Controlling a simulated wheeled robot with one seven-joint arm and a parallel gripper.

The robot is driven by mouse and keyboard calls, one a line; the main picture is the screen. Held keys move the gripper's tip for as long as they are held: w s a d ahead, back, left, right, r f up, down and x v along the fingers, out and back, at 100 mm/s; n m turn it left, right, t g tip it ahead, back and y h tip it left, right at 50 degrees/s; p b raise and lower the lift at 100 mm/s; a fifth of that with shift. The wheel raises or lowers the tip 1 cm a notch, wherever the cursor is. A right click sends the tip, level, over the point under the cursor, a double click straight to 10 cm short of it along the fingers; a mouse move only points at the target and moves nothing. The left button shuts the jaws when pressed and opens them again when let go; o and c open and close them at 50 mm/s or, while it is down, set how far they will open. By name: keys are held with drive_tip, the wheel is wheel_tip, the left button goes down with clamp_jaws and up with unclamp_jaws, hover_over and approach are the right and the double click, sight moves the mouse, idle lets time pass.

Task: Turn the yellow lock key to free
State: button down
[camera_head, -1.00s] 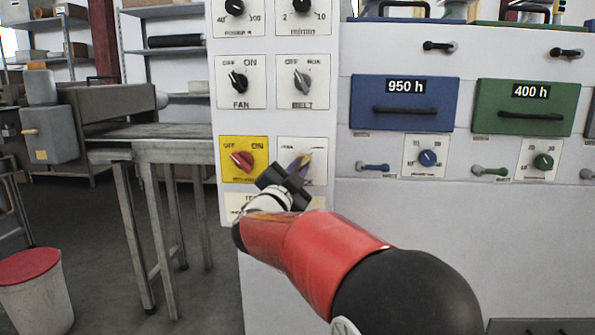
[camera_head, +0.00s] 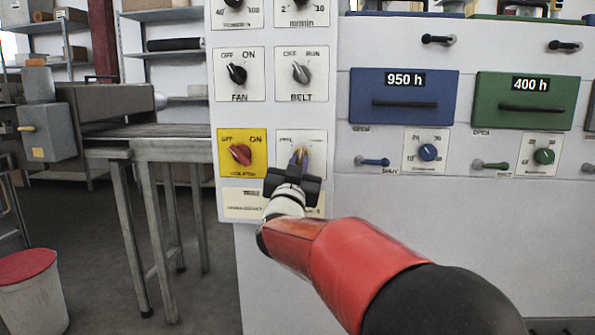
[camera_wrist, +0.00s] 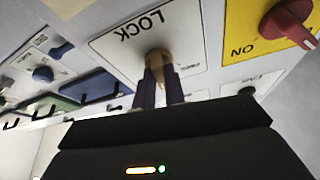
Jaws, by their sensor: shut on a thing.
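The yellow lock key (camera_wrist: 158,57) stands in a white plate lettered LOCK (camera_wrist: 108,42) in the wrist view. My gripper (camera_wrist: 160,78) is shut on the key, one dark finger on each side of it. My gripper covers most of the plate's lettering there, so I cannot read where the key points.
A red knob (camera_head: 240,154) on a yellow plate sits just left of the lock. The BELT knob (camera_head: 301,72) and FAN knob (camera_head: 237,74) are above. Blue (camera_head: 404,98) and green (camera_head: 526,100) drawers are right. A grey table (camera_head: 150,150) stands left.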

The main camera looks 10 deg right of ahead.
drive_tip(key=n+y+b, duration=0.1)
drive_tip(key=n+y, duration=0.2)
drive_tip(key=n, duration=0.3)
drive_tip(key=n+y+b, duration=0.2)
drive_tip(key=n+y, duration=0.1)
drive_tip(key=n, duration=0.3)
drive_tip(key=d+n+y+b, duration=0.1)
drive_tip(key=n+y, duration=0.1)
drive_tip(key=n, duration=0.4)
drive_tip(key=shift+s+r+y, duration=0.15)
drive_tip(key=shift+r+y, duration=0.05)
drive_tip(key=shift+y, duration=0.2)
drive_tip(key=shift+r, duration=0.1)
drive_tip(key=c, duration=1.5)
unclamp_jaws()
drive_tip(key=shift+o, duration=0.2)
drive_tip(key=b+v, duration=0.2)
drive_tip(key=v, duration=0.6)
